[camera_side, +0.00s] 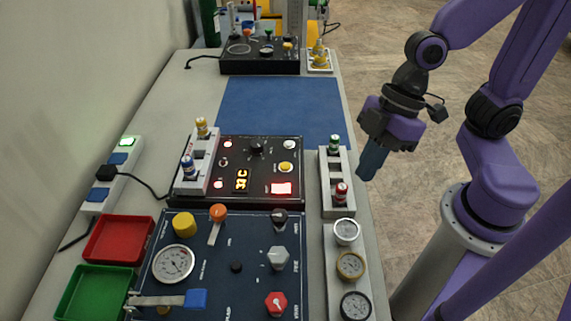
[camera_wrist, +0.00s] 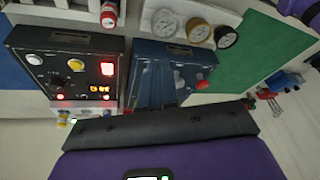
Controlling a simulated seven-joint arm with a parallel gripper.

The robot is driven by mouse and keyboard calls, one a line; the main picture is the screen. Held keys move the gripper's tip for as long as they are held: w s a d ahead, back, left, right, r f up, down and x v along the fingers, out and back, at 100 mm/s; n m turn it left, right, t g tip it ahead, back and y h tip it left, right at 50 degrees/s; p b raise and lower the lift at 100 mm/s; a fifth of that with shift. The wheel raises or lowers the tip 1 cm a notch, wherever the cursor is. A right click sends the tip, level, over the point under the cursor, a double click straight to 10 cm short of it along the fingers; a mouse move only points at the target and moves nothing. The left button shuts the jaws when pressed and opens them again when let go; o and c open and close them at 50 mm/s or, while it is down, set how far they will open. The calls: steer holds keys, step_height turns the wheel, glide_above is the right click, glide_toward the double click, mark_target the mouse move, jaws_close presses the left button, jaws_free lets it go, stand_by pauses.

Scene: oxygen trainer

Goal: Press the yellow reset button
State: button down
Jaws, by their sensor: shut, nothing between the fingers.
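The yellow button (camera_side: 285,168) is a round cap on the right part of the black control panel (camera_side: 223,155), below a white button and above a red-lit switch. It also shows in the wrist view (camera_wrist: 34,59), near the left edge, unobstructed. I cannot read its label. My gripper (camera_side: 371,163) has blue fingers, shut and empty, pointing down. In the side view it appears to the right of the panel, past the grey battery rack, and apart from the button.
A grey rack (camera_side: 325,205) with green and red cells appears between my gripper and the panel. Several gauges (camera_side: 350,265) and a dark blue panel (camera_side: 195,285) stand nearer. A blue mat (camera_side: 283,105) is clear. Another black box (camera_side: 260,65) stands at the back.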

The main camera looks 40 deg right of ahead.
steer(key=w+a+t+y, duration=0.1)
steer(key=w+a+y, duration=0.1)
steer(key=w+a, duration=0.15)
steer(key=t+h, duration=0.2)
steer(key=t, duration=0.5)
glide_above(289, 167)
steer(key=shift+f, duration=0.25)
steer(key=shift+f, duration=0.15)
steer(key=shift+f, duration=4.25)
steer(key=shift+f, duration=0.1)
steer(key=shift+f, duration=0.3)
